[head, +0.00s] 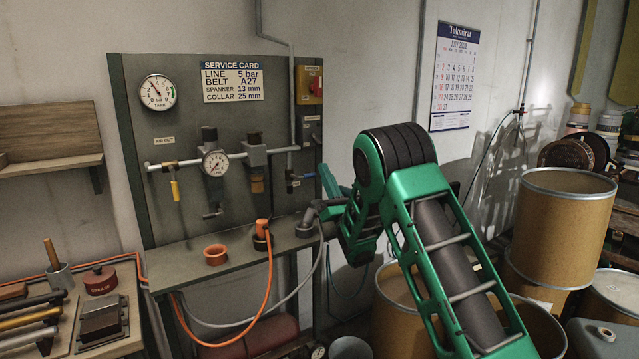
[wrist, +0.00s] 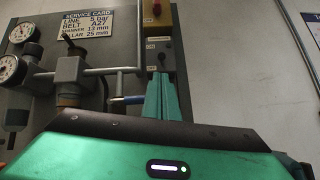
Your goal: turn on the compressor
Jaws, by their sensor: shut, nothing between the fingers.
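A small grey switch box (head: 312,130) is on the right edge of the panel, below a yellow box with a red button (head: 315,84). In the wrist view the switch box (wrist: 158,53) has a dark knob and sits just beyond the tips of my gripper (wrist: 160,78). The green fingers are together, with nothing between them. I cannot tell whether the tips touch the box, nor read the knob's setting. A rounded red body (head: 262,338) is under the bench.
A blue-handled valve (head: 300,177) is close left of the fingers. The panel (head: 185,225) carries gauges (head: 158,92), a regulator and a service card (head: 232,82). An orange hose (head: 268,290) hangs from the bench. Drums (head: 562,215) stand at right.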

